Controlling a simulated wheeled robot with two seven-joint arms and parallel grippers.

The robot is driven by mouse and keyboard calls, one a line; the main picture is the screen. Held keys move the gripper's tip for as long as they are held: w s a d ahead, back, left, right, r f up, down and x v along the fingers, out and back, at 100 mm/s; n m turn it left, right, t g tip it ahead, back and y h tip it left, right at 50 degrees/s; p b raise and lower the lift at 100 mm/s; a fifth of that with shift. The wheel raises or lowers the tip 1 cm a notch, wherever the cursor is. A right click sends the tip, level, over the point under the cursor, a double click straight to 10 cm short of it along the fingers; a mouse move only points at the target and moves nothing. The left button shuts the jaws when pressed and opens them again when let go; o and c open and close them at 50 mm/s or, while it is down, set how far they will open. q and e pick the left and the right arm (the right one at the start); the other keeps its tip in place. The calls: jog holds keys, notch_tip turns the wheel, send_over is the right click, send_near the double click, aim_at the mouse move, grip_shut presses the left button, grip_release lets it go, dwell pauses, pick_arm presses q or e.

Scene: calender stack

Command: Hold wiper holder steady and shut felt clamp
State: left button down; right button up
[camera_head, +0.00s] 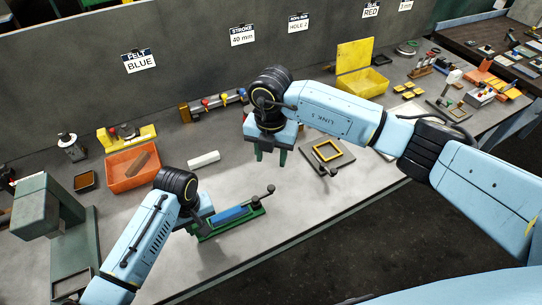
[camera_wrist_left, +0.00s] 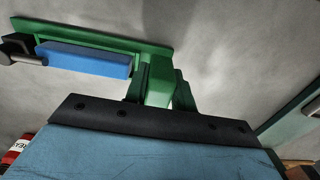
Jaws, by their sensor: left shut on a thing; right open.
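The green wiper holder (camera_head: 222,227) lies on the grey bench with a blue felt strip (camera_head: 232,214) along it. The felt clamp (camera_head: 264,196), a dark lever with a round knob, is at the holder's right end and sticks up and outward. In the left wrist view the holder (camera_wrist_left: 155,85) shows with the felt (camera_wrist_left: 85,60) and part of the dark clamp (camera_wrist_left: 22,52) at the left edge. My left gripper (camera_wrist_left: 158,92) is shut on the holder's near end. My right gripper (camera_head: 270,156) is open and empty above the bench, up from the clamp and apart from it.
A white block (camera_head: 203,160) and an orange bin (camera_head: 126,172) lie behind the holder. A plate with a yellow frame (camera_head: 327,151) and its own lever is to the right. A green machine (camera_head: 45,215) stands at far left. A sign (camera_head: 139,61) reads FELT BLUE. The bench in front is bare.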

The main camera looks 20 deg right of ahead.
pick_arm(q)
jog(key=c, duration=1.1)
grip_release()
jog(key=shift+r, duration=0.1)
